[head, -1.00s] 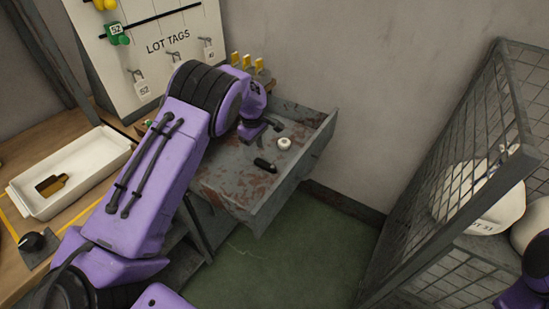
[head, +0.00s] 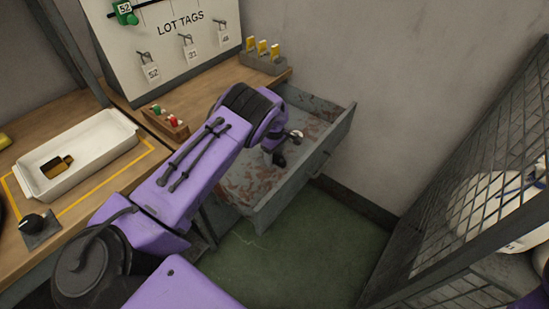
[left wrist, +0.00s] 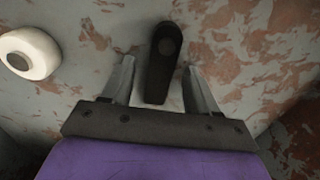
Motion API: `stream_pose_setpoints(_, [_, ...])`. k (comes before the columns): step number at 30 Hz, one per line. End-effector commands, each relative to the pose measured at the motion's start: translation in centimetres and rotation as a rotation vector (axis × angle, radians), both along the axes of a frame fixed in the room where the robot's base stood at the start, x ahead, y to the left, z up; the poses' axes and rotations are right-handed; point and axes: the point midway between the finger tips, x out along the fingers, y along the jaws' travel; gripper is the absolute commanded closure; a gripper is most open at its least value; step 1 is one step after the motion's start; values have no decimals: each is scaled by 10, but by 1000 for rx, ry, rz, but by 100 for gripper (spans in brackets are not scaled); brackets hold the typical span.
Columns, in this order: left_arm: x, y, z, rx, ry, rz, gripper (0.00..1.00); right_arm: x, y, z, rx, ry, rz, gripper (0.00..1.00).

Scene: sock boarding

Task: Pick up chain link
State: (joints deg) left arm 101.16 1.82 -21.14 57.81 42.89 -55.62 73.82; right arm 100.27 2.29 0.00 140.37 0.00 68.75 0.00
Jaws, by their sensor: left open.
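A black elongated piece with a rounded end (left wrist: 163,62), which I take to be the chain link, lies on the drawer floor. In the head view it shows as a small dark shape (head: 280,159), partly covered by my left arm. My left gripper (left wrist: 159,66) is open, with its two fingers on either side of the black piece and visible gaps to it. In the head view the left gripper (head: 271,147) reaches down into the drawer, its fingertips mostly hidden. My right gripper is not in view.
The open grey drawer (head: 318,154) has worn, rusty-looking paint and raised walls. A white ring-like object (left wrist: 29,53) lies left of the gripper in the wrist view. A white tray (head: 105,128) stands on the wooden bench. A mesh cage (head: 490,165) stands at the right.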

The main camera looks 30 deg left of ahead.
Motion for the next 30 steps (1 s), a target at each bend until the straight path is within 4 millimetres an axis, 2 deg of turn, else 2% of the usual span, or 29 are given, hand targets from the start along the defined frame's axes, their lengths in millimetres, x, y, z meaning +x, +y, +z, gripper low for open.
stream_pose_setpoints(5, [0, 0, 0, 0, -1, -1, 40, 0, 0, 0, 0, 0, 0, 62])
stream_pose_setpoints(8, [1, -1, 0, 0, 0, -1, 70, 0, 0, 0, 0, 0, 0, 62])
stream_pose_setpoints(9, [1, -1, 0, 0, 0, -1, 83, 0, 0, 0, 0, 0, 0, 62])
stream_pose_setpoints(11, [1, -1, 0, 0, -1, -1, 100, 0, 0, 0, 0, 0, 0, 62])
stream_pose_setpoints(19, [1, -1, 1, 0, -1, -1, 100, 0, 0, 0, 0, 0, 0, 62])
stream_pose_setpoints(23, [1, -1, 9, 0, -2, 0, 100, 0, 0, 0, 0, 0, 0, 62])
stream_pose_setpoints(27, [1, -1, 36, 1, -4, 0, 100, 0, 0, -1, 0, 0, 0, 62])
stream_pose_setpoints(30, [-19, -8, 60, -1, -2, 1, 100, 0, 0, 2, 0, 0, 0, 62])
